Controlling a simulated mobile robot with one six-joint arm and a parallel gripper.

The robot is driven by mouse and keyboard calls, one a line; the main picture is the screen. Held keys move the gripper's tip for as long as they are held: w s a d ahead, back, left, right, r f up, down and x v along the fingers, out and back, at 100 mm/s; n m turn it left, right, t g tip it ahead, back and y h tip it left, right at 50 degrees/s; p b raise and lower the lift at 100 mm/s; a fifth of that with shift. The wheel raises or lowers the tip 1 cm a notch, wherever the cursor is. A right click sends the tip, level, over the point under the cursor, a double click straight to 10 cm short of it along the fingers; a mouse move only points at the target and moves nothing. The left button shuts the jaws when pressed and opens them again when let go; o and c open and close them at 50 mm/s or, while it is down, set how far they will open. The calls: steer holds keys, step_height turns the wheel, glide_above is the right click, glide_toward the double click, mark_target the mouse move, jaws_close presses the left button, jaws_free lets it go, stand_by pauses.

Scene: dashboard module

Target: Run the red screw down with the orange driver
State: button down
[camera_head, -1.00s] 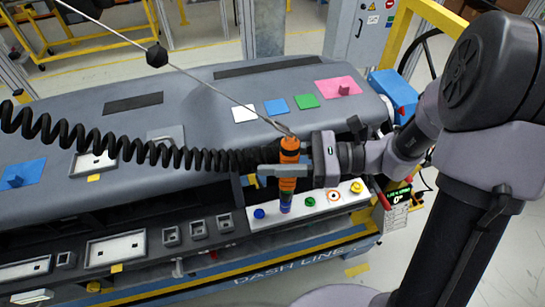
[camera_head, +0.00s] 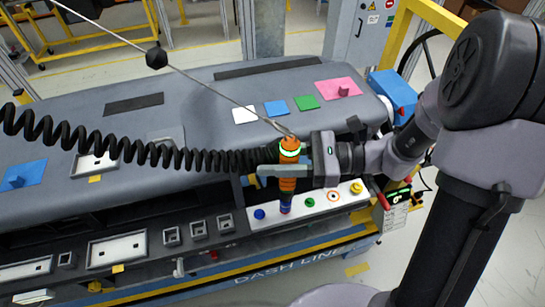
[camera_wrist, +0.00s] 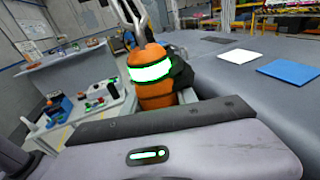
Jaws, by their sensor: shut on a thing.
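The orange driver (camera_head: 288,185) hangs upright from a cable and coiled black hose. My gripper (camera_head: 284,170) is shut around its body. A green-white ring glows on the driver below its top; the ring and orange body also show in the wrist view (camera_wrist: 152,92).
On the strip are a blue knob (camera_head: 259,214), a green knob (camera_head: 310,202), an orange-ringed spot (camera_head: 333,196) and a yellow knob (camera_head: 356,187). Coloured pads lie on the dashboard top behind the driver. The coiled hose (camera_head: 130,150) crosses the left side.

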step_height(320, 180, up, 6)
steer(key=p, duration=0.4)
steer(key=shift+f, duration=0.25)
